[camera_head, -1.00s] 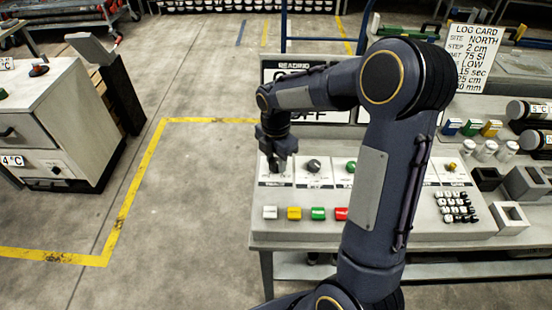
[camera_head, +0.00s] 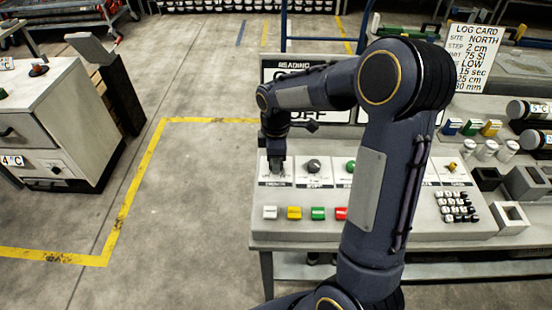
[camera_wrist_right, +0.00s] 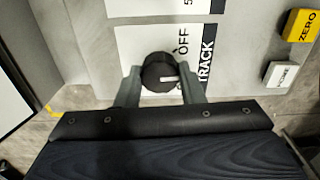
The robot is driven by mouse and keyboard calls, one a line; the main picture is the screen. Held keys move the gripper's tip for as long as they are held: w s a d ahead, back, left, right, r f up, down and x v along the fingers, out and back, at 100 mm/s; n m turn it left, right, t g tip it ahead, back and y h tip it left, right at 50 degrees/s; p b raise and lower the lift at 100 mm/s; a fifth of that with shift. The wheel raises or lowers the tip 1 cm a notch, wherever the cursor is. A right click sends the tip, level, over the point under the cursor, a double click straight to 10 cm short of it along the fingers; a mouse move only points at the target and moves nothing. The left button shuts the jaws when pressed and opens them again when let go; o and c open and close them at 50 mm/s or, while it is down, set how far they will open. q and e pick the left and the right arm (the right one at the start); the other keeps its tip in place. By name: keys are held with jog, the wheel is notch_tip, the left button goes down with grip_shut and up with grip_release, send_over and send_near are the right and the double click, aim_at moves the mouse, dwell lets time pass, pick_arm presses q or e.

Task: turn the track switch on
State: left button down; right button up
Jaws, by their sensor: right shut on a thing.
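The track switch is a round black knob (camera_wrist_right: 157,66) on a white plate marked TRACK and OFF (camera_wrist_right: 185,42), seen in the right wrist view. A short white mark shows on the knob, pointing to the right of that picture, toward the word TRACK. My right gripper (camera_head: 277,171) is over the left end of the grey control panel (camera_head: 375,228) in the head view, pointing down. Its two grey fingers stand on either side of the knob and are shut on it. The gripper hides the knob in the head view. My left gripper is not in view.
Another dark knob (camera_head: 314,166) and a green button (camera_head: 350,166) sit to the right on the panel. Coloured buttons, including a yellow one (camera_head: 294,213), line its front, with a keypad (camera_head: 455,207) at right. My right arm covers the panel's middle.

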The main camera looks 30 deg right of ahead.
jog(key=m, duration=0.4)
jog(key=shift+m, duration=2.8)
jog(key=shift+r, duration=0.1)
jog(key=o, duration=1)
notch_tip(320, 180, up, 8)
jog(key=shift+f, duration=0.15)
